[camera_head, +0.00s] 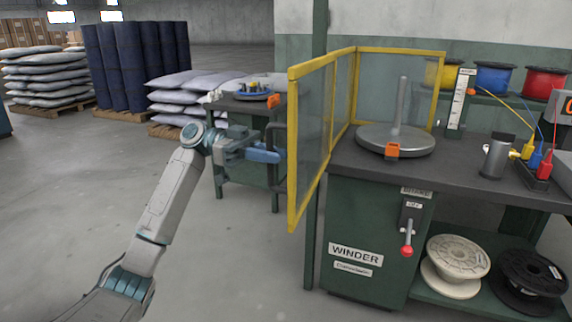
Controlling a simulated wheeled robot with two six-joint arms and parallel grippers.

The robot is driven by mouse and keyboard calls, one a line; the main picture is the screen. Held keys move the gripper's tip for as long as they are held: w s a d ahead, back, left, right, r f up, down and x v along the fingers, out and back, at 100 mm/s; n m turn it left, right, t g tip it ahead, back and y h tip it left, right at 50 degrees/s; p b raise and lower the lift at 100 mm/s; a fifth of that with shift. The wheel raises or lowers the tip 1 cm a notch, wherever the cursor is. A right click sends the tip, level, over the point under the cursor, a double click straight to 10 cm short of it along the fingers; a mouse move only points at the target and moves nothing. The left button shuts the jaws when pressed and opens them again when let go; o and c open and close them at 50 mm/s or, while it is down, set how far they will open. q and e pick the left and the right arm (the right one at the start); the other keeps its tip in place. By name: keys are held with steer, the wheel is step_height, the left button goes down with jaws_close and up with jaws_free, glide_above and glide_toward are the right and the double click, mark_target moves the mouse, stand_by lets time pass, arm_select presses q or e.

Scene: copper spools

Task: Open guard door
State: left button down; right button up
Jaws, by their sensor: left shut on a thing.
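The guard door (311,121) is a yellow-framed clear panel at the left side of the winder bench. It is swung out toward me, past the bench's front edge. Its dark handle (276,170) stands on the panel's left face. My left gripper (277,157) comes in from the left and is shut on the handle; the blue fingers partly hide it. Behind the door, a grey round turntable with an upright spindle (396,138) sits on the bench, with an orange block at its front edge. My right gripper is not in view.
The winder cabinet (357,285) has a red-knobbed lever (406,250). A white spool (456,262) and a black spool (529,281) sit on the lower shelf. A small green table (243,190) stands behind my gripper.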

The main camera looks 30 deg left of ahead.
arm_select(q)
steer(key=shift+a+b, duration=0.3)
steer(key=shift+a, duration=1.4)
steer(key=c, duration=1.5)
jaws_free()
steer(key=a, duration=1.1)
steer(key=shift+p, duration=0.4)
